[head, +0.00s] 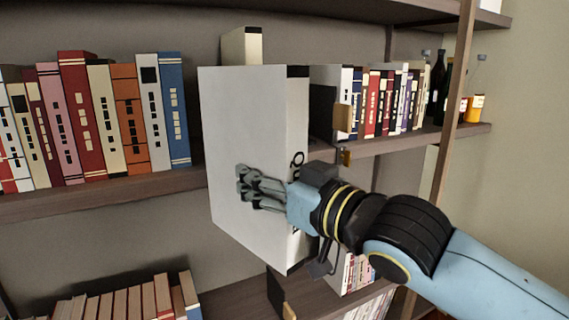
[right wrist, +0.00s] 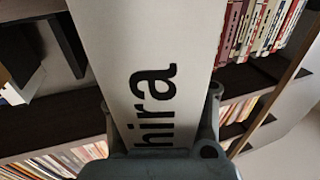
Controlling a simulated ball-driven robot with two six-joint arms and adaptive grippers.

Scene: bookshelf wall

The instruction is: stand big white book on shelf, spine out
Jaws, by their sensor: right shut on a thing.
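The big white book (head: 245,125) is upright in the head view, in front of the middle shelf (head: 120,192). Its broad cover faces left and its spine, with black lettering, faces me and to the right. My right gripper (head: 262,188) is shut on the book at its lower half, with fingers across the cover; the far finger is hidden. In the right wrist view the spine (right wrist: 150,60) with the letters "hira" runs between the two fingers of the gripper (right wrist: 160,125). Whether the book touches the shelf cannot be told. My left gripper is not in view.
A row of books (head: 100,120) stands left of the white book, another row (head: 385,100) to its right. A smaller cream book (head: 241,45) stands behind it. Bottles (head: 438,85) and an orange jar (head: 475,107) stand at the right end, near a wooden post (head: 456,100).

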